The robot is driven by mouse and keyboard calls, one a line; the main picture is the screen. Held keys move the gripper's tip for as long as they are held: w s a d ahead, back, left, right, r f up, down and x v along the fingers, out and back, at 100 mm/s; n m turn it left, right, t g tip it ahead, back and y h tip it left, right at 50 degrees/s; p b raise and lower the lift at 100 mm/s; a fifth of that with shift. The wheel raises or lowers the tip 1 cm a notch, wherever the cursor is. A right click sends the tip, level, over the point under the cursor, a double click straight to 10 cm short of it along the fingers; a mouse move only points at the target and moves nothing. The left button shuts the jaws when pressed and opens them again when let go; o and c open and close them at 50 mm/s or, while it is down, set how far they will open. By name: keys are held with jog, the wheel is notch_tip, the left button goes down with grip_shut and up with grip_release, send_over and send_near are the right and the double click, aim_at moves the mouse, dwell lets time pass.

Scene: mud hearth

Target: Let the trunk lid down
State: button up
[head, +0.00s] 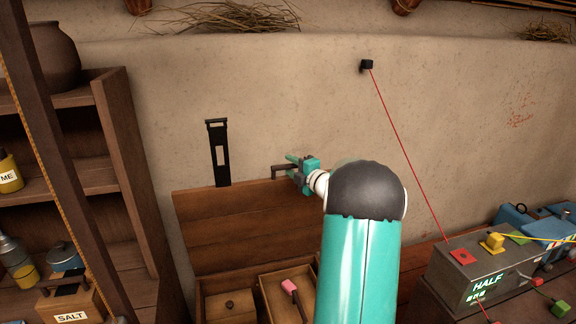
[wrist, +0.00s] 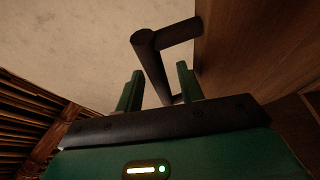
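The trunk lid (head: 240,215) is a brown plank panel standing raised against the mud wall. A black slotted hasp (head: 218,170) sticks up from its top edge. A dark bar handle (head: 279,169) is on the lid's upper edge, and it also shows in the wrist view (wrist: 150,55). My gripper (head: 293,165) is at the handle. In the wrist view its two green fingers (wrist: 160,86) stand apart, one on each side of the bar, with gaps showing. The open trunk below shows wooden compartments (head: 228,305); my arm hides its right part.
A wooden shelf (head: 125,160) with jars and a salt box (head: 72,305) stands at the left. A grey box marked HALF (head: 482,270) with coloured blocks sits at the right. A red line runs from it to a black wall fixture (head: 366,64). A pink-topped item (head: 290,286) lies in the trunk.

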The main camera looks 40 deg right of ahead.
jog(key=shift+w+d, duration=0.15)
jog(key=shift+w, duration=0.9)
grip_shut()
jog(key=shift+s, duration=0.1)
